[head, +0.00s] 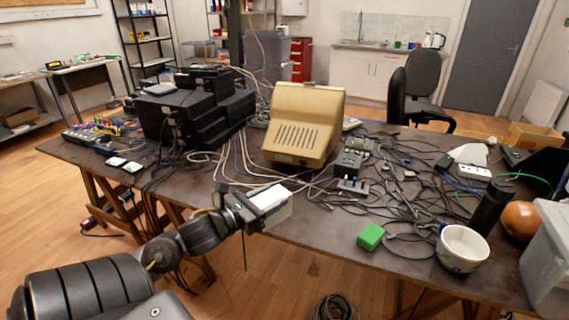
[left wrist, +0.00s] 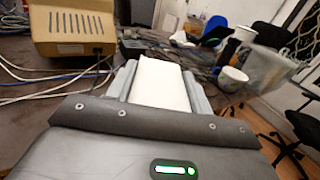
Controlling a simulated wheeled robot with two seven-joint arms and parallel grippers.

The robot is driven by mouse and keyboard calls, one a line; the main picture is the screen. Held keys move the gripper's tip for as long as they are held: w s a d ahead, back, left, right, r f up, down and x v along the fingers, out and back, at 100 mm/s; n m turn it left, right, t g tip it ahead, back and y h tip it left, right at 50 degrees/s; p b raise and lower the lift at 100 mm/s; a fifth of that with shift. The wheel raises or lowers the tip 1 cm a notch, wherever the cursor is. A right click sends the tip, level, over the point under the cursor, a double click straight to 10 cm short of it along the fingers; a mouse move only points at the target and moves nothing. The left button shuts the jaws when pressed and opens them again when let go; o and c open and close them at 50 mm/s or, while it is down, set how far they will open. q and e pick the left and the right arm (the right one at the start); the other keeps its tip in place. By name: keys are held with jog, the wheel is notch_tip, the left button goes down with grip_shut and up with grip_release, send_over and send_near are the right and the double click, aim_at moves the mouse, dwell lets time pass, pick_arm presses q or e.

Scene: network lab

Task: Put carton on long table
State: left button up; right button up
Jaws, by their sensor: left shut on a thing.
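The white carton (head: 279,213) is held in my left gripper (head: 270,203), near the front edge of the long dark table (head: 325,233). In the left wrist view the carton (left wrist: 160,84) sits between the two grey fingers (left wrist: 160,92), which are shut on its sides. Its far end points out over the table. I cannot tell for sure whether its underside touches the tabletop. My right gripper is not in view.
A beige monitor case (head: 304,125) and black boxes (head: 185,110) stand behind the carton. Cables cover the table's right half. A green box (head: 370,237), white bowl (head: 462,249), black cylinder (head: 491,208) and clear bin (head: 547,258) are to the right. A bare strip lies along the front.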

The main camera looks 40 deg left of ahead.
pick_arm(q)
jog(key=a+b, duration=0.1)
jog(key=a+f+y+b, duration=0.1)
jog(key=shift+w+a, duration=0.1)
jog(key=shift+a, duration=0.3)
jog(key=shift+n, duration=0.4)
jog(key=w+f, duration=0.8)
jog(key=w, duration=0.1)
jog(key=w+f, duration=0.4)
jog(key=w, duration=0.1)
jog(key=shift+d+b, duration=0.3)
jog(key=shift+d, duration=0.05)
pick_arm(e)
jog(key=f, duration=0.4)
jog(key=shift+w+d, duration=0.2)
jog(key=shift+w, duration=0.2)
